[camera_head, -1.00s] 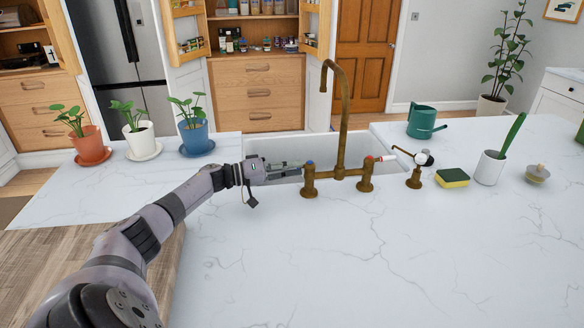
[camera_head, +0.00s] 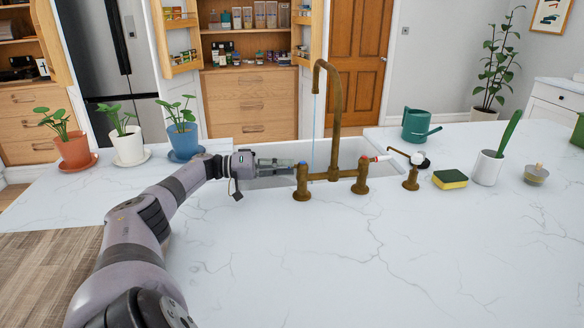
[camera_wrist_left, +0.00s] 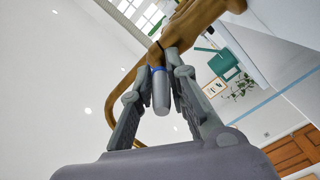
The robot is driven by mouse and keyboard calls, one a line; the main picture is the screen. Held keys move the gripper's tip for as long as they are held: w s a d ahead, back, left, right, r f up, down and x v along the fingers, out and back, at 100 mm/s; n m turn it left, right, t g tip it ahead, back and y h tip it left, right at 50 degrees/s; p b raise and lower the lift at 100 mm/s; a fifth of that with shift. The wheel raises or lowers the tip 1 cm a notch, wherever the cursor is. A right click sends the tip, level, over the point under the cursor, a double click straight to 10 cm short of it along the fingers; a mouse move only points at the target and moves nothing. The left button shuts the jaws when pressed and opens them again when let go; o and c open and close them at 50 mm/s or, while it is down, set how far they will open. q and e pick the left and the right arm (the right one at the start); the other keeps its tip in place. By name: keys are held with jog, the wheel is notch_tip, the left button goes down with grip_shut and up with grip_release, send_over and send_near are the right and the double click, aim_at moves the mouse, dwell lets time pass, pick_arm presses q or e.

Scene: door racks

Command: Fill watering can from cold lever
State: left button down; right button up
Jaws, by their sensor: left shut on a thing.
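The brass tap (camera_head: 336,110) stands at the sink's near edge. A thin bluish stream of water (camera_head: 314,128) falls from its spout into the sink (camera_head: 262,182). The cold lever, grey with a blue ring, shows in the wrist view (camera_wrist_left: 161,93) between the fingers of my left gripper (camera_wrist_left: 172,65). In the head view my left gripper (camera_head: 296,165) is at the left tap post, shut on the lever. The red-marked lever (camera_head: 377,158) is on the right post. The green watering can (camera_head: 416,125) stands on the counter right of the sink, apart from the stream. My right gripper is out of view.
Potted plants in orange (camera_head: 75,152), white (camera_head: 129,148) and blue (camera_head: 183,141) pots line the counter's left. A brass side fitting (camera_head: 411,178), a sponge (camera_head: 450,180) and a white cup (camera_head: 487,168) stand right of the tap. The front counter is clear.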

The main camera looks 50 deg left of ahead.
pick_arm(q)
jog(key=shift+f, duration=0.1)
jog(key=c, duration=1.5)
grip_release()
jog(key=shift+c, duration=0.2)
jog(key=v, duration=0.7)
jog(key=shift+s+a, duration=0.2)
